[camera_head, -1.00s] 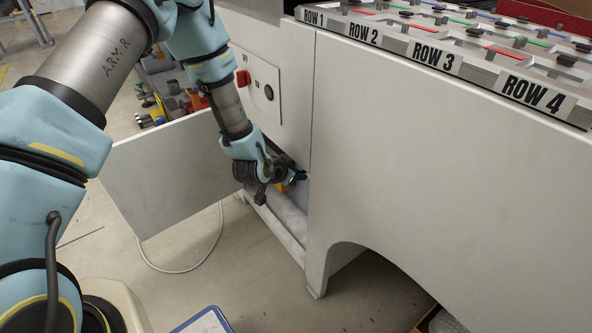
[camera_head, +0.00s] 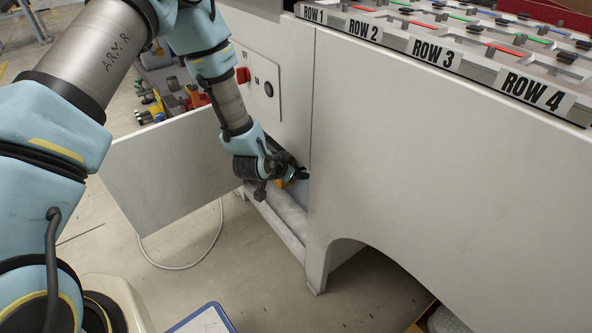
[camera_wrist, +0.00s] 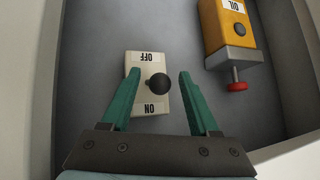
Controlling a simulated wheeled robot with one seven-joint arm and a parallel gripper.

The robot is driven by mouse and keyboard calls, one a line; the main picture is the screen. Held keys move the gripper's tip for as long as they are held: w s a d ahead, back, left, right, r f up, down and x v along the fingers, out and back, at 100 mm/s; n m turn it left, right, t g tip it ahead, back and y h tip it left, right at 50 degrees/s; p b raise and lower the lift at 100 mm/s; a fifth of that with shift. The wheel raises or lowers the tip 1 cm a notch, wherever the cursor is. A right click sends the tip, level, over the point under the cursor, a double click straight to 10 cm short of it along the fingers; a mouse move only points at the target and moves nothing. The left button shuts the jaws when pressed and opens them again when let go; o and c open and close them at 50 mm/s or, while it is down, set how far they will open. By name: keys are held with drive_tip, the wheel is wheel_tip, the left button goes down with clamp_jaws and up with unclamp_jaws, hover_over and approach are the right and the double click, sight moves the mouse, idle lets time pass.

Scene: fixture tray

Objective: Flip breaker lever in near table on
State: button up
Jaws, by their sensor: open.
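The breaker (camera_wrist: 139,69) is a pale block on the grey inner wall of a compartment in the near table (camera_head: 400,150). Its OFF label is at the top and its ON label at the bottom in the wrist view, both upside down. Its lever has a round black knob (camera_wrist: 158,85), seen about midway between the labels; I cannot tell which way it is set. My gripper (camera_wrist: 158,74) is open, its green fingers on either side of the knob with gaps. In the head view my gripper (camera_head: 299,175) reaches into the compartment, and the breaker is hidden.
A yellow OIL unit (camera_wrist: 224,25) with a red knob (camera_wrist: 237,86) is right of the breaker in the wrist view. An open door panel (camera_head: 165,170) stands left of my forearm. A switch panel (camera_head: 256,83) is above the compartment.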

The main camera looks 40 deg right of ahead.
drive_tip(key=p+v, duration=0.1)
drive_tip(key=v, duration=0.9)
drive_tip(key=shift+a+r, duration=0.3)
